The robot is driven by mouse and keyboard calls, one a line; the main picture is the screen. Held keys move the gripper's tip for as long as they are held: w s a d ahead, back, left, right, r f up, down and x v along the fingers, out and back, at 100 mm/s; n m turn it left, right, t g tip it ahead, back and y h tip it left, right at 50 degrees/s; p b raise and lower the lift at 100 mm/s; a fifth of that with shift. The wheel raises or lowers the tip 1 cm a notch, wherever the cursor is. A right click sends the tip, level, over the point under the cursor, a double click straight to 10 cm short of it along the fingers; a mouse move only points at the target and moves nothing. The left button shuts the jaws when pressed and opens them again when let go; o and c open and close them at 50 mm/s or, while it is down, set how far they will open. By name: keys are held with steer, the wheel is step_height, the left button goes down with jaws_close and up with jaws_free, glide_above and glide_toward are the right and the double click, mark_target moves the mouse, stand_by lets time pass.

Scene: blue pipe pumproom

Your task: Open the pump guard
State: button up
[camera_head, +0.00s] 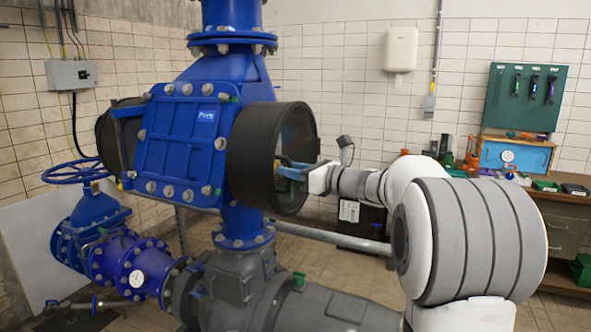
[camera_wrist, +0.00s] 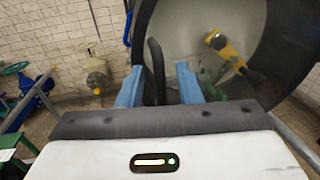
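The pump guard (camera_head: 262,150) is a round, dark, drum-shaped cover on the right side of the blue pump housing (camera_head: 182,140). Its dark rim (camera_wrist: 290,75) also fills the upper right of the wrist view. My gripper (camera_head: 287,170) is at the guard's right, open face. In the wrist view my gripper (camera_wrist: 158,84) has its two blue fingers apart. A black curved bar (camera_wrist: 155,65), which looks like a handle, stands between them, with a gap on the right finger's side. A yellow part (camera_wrist: 225,50) shows inside the guard's ring. Firm contact cannot be told.
A blue handwheel valve (camera_head: 75,172) and a gauge stand at the left. Grey piping (camera_head: 320,308) runs below the guard, and a rail passes behind. A workbench (camera_head: 560,215) with tools stands at the right.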

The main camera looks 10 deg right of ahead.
jaws_close()
stand_by(0.6)
